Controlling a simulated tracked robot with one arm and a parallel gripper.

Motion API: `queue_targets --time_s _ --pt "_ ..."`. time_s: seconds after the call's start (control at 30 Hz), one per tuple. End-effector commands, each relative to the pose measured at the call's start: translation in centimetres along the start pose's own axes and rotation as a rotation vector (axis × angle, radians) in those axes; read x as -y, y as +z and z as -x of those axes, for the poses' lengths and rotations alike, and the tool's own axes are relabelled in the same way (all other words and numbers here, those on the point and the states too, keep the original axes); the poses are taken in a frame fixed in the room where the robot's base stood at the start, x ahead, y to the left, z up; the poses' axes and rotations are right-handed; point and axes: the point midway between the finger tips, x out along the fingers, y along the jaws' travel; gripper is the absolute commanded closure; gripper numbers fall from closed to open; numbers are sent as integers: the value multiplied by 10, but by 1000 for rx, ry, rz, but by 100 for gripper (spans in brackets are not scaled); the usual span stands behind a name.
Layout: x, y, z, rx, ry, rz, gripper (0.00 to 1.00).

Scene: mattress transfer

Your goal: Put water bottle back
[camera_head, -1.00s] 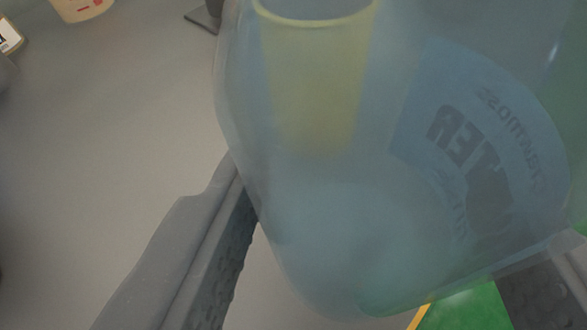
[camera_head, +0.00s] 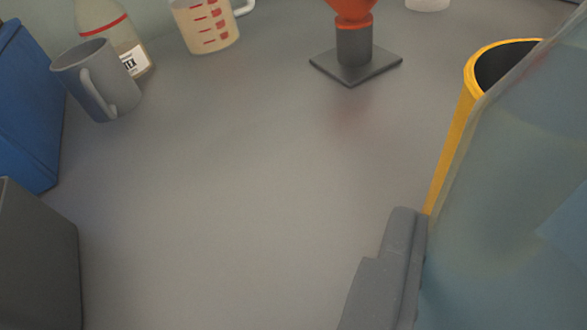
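A large translucent blue water bottle (camera_head: 515,210) fills the right edge, very close to the camera and cut off by the frame. Only one finger of my gripper (camera_head: 395,265) shows, a grey one at lower right beside the bottle's left edge. Contact between finger and bottle cannot be told for sure. The other finger is out of view, so the grip on the bottle cannot be judged. The bottle's base and top are out of view.
Bare grey tabletop (camera_head: 230,190) fills the middle. A yellow container (camera_head: 458,130) is partly behind the bottle. At the back are a black stand (camera_head: 354,48), measuring cup (camera_head: 205,25), labelled bottle (camera_head: 105,20) and grey mug (camera_head: 100,85). A blue box (camera_head: 30,110) and dark block (camera_head: 40,260) stand left.

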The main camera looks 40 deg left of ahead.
Motion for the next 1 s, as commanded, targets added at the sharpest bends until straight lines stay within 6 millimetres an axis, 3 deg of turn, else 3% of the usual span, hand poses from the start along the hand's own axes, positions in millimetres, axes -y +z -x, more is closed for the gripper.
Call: queue_targets --time_s 0.1,0.2,0.5,0.73,1.0 --pt "24 -2 -14 -3 -5 4 70" --pt "35 -2 -21 1 -1 0 70" --pt "53 -6 -30 -3 -1 -1 70" --pt "51 25 -42 2 3 -1 70" --pt "51 27 -43 -1 2 -2 70"
